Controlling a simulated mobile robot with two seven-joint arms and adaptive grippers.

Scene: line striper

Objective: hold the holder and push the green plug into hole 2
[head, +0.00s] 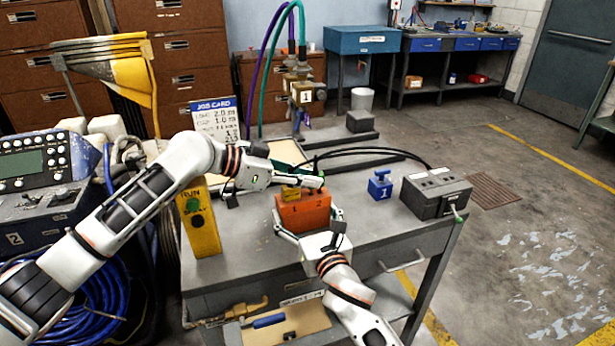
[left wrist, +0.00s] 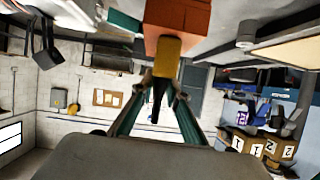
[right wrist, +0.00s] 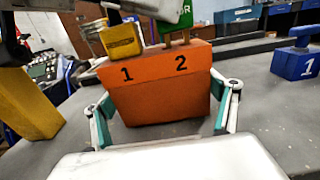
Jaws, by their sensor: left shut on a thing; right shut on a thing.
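The orange holder (head: 303,214) stands on the grey table; its hole numbers 1 and 2 face me in the right wrist view (right wrist: 160,95). My right gripper (right wrist: 163,115) is shut on the holder, one finger on each side. The green plug (right wrist: 182,14) is above hole 2, upright, with brass pins visible between it and the holder top. My left gripper (head: 312,181) reaches over from the left and is shut on the green plug; its fingertips are largely hidden. A yellow plug (right wrist: 121,40) sits at hole 1, also showing in the left wrist view (left wrist: 168,57).
A blue block marked 1 (head: 380,185) and a grey box (head: 435,192) with black cables stand to the right on the table. A yellow stand (head: 201,225) is close on the left. A job card (head: 216,118) stands behind. The table front right is clear.

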